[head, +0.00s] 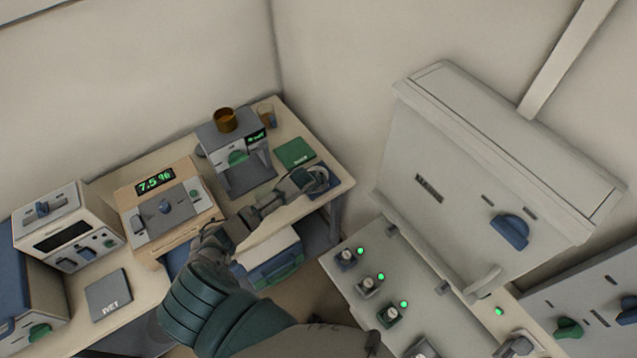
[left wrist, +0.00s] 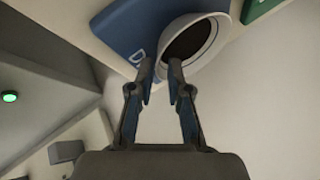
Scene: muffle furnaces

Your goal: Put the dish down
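A round white dish (left wrist: 222,38) with a dark inside shows at the top of the left wrist view. It is over a blue mat (left wrist: 140,28) whose printed letters are mostly covered. My left gripper (left wrist: 160,66) has its fingertips close together at the dish's near rim, with the rim between them. In the head view my left gripper (head: 289,192) reaches to the right end of the table, and the dish (head: 317,174) is small and partly hidden there. I cannot tell whether the dish touches the mat. My right gripper is not in view.
A green mat (head: 295,153) lies behind the dish. A grey stand with an amber cup (head: 225,120) is to its left. A cream device reading 7.5 (head: 165,205) and a dark mat (head: 108,295) are further left. A large furnace (head: 480,170) stands at right.

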